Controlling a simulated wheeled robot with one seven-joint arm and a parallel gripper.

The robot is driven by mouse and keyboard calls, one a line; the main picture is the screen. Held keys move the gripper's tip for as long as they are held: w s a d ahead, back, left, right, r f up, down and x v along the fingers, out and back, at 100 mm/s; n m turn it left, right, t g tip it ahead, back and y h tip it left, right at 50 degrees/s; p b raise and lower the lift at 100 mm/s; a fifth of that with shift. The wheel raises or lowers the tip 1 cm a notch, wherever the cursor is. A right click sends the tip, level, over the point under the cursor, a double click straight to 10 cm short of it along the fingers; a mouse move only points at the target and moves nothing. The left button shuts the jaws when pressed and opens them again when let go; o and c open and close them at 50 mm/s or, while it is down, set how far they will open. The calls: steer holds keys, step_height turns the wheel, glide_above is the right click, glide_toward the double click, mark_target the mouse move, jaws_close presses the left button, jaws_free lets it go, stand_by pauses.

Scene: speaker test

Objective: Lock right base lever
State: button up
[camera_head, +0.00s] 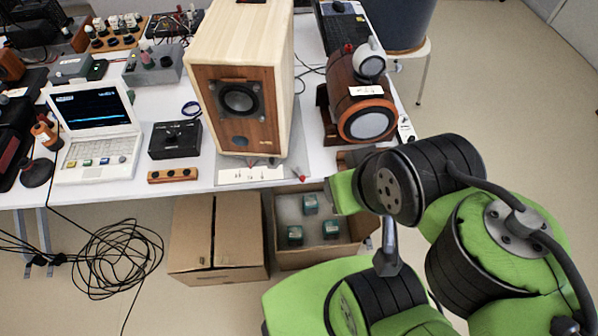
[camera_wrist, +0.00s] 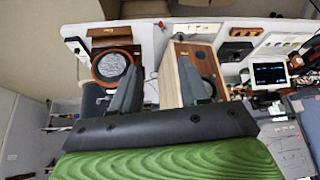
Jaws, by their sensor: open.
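A tall pale-wood speaker (camera_head: 240,50) with a brown front stands on a grey base plate (camera_head: 228,175) at the table's front edge. Small red-tipped levers show along its front foot; the right base lever (camera_head: 301,178) sticks out at the right corner. Its locked state is too small to tell. In the wrist view, the speaker (camera_wrist: 171,82) is partly hidden behind one finger. My gripper (camera_wrist: 160,90) is open and empty, its fingers apart and pointing toward the table. In the head view my arm is at the right front, and its fingers cannot be made out.
A barrel-shaped speaker (camera_head: 341,92) stands right of the wooden one. A black box (camera_head: 160,152), a wooden strip (camera_head: 172,176) and a white laptop (camera_head: 85,165) lie left. Two cardboard boxes (camera_head: 190,270) (camera_head: 330,258) stand below the table edge. Cables (camera_head: 110,255) lie on the floor.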

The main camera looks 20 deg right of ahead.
stand_by(0.3)
steer(key=m+g+b, duration=0.2)
steer(key=m+g, duration=0.3)
steer(key=g, duration=0.1)
glide_above(302, 177)
step_height(302, 177, down, 18)
step_height(302, 177, down, 15)
steer(key=b, duration=0.4)
steer(key=shift+f, duration=0.2)
steer(key=shift+c, duration=0.4)
jaws_close()
